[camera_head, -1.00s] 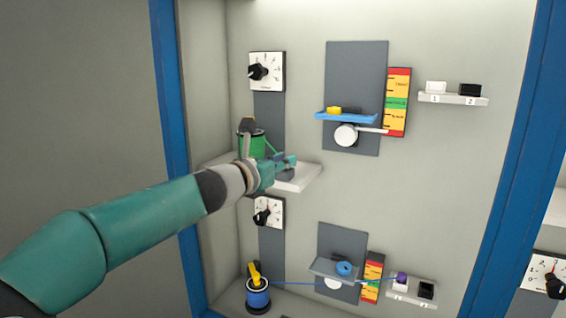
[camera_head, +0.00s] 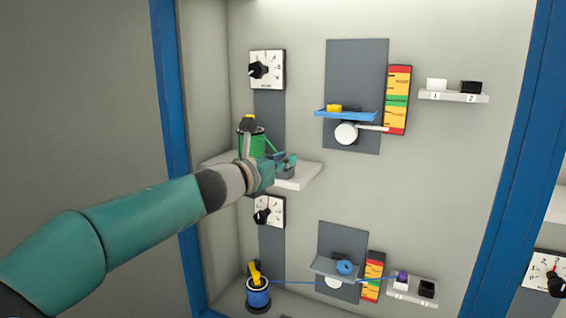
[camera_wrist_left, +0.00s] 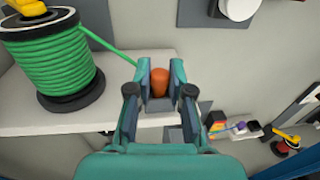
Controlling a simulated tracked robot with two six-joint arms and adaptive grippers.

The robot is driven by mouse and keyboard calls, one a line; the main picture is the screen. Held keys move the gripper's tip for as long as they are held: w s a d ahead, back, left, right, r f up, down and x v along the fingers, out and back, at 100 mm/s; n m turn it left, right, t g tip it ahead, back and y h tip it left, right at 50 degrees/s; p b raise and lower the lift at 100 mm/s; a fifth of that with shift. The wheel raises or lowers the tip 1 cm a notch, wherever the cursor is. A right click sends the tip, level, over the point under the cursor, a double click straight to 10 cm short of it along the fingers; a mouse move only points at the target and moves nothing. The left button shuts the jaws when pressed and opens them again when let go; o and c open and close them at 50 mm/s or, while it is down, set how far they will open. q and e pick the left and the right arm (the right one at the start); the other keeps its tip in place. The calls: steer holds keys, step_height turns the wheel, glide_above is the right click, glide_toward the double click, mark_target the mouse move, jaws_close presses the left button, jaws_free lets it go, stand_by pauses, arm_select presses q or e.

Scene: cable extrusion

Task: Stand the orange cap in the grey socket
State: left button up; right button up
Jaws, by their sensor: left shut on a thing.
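My left gripper (camera_head: 286,161) is shut on the orange cap (camera_wrist_left: 160,83), which shows upright between its two fingers in the left wrist view. In the head view, the gripper is over the white shelf (camera_head: 303,176) and hides the cap. A dark grey block (camera_head: 285,174) sits on that shelf just under the fingers. It looks like the grey socket, but the gripper covers much of it. I cannot tell whether the cap touches it. My right gripper is not in view.
The green cable spool (camera_head: 251,146) stands on the shelf close to the gripper, and its green cable runs toward the fingers. A blue tray (camera_head: 346,117) is up to the right. The blue cable spool (camera_head: 257,294) is below.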

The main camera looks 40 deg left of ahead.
arm_select(q)
steer(key=o, duration=0.9)
steer(key=shift+f, duration=0.2)
steer(key=s+d, duration=0.2)
steer(key=s, duration=0.9)
steer(key=shift+s+r, duration=0.3)
steer(key=shift+s, duration=0.05)
steer(key=o, duration=1)
steer(key=shift+s, duration=0.2)
